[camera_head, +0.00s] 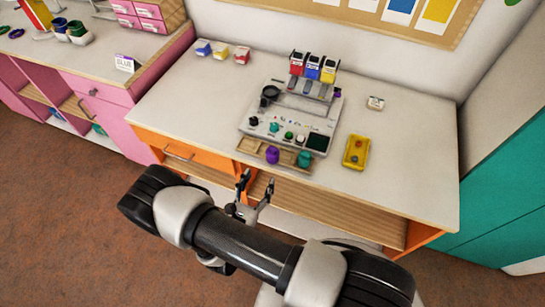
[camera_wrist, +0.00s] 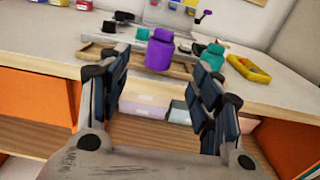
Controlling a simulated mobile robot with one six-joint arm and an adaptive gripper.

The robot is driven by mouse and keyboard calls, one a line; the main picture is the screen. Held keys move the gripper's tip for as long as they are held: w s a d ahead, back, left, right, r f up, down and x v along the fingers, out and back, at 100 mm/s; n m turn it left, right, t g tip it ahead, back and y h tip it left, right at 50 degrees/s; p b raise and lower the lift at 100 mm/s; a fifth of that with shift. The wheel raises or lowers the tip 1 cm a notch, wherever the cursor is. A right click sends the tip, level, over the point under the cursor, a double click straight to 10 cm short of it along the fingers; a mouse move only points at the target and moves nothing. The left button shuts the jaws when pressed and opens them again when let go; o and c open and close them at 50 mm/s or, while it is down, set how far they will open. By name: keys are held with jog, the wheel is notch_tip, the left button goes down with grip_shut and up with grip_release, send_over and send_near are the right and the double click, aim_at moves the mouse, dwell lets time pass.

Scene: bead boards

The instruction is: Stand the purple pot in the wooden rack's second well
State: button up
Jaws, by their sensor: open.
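The purple pot (camera_head: 272,155) stands upright at the wooden rack (camera_head: 247,146) along the table's front edge. I cannot tell which well it is in, or whether it is fully seated. A teal pot (camera_head: 304,159) stands at the rack's right end. My gripper (camera_head: 256,182) is open and empty, in front of the table edge and short of the rack. In the wrist view the purple pot (camera_wrist: 159,56) shows beyond and between the open fingers, not touching them. The teal pot (camera_wrist: 212,56) is partly behind the right finger. The fingers hide parts of the rack (camera_wrist: 183,73).
A grey board (camera_head: 262,121) with small pots and parts lies behind the rack. Red, blue and yellow containers (camera_head: 313,68) stand behind it. A yellow tray (camera_head: 356,152) lies to the right. An orange drawer (camera_head: 190,157) is below.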

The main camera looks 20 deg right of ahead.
aim_at(270, 157)
jog(key=x, duration=0.5)
jog(key=shift+w+d+b, duration=0.1)
jog(key=shift+b, duration=0.2)
jog(key=shift+r+b+x, duration=0.1)
jog(key=shift+b+x, duration=0.2)
jog(key=shift+x, duration=1.05)
jog(key=shift+r+b+x, duration=0.15)
jog(key=shift+b+x, duration=0.15)
jog(key=shift+x, duration=1.05)
jog(key=c, duration=1.3)
jog(key=shift+r, duration=0.1)
